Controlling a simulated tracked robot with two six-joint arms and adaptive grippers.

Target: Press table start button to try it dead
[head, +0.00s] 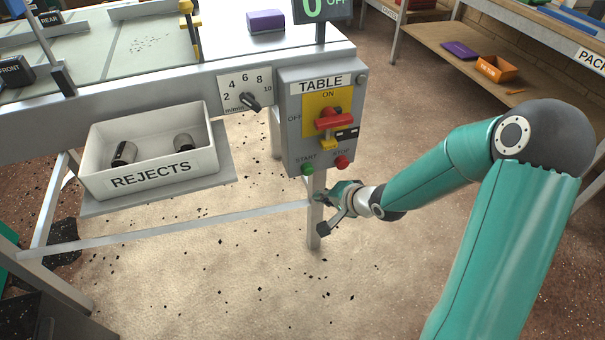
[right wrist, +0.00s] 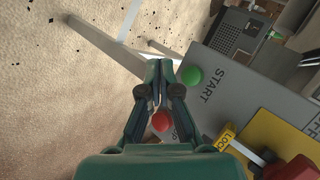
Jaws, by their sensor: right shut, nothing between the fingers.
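The grey table control box (head: 296,140) has a green START button (head: 307,169) at its lower left and a red STOP button (head: 342,162) at its lower right. A red switch handle (head: 335,122) sits on a yellow plate, with a yellow lock (head: 328,144) below it. My right gripper (head: 320,197) is shut and empty, just below the START button in the head view. In the right wrist view its fingertips (right wrist: 160,65) are beside the green START button (right wrist: 191,76); contact cannot be told. The red STOP button (right wrist: 160,121) shows between the finger links. My left gripper is out of view.
A display (head: 322,9) above the box reads 0 and OFF. A speed dial (head: 247,92) is left of the box. A white REJECTS bin (head: 150,175) with two dark-and-silver cylinders sits on a low shelf. A table leg (head: 314,225) stands behind the gripper.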

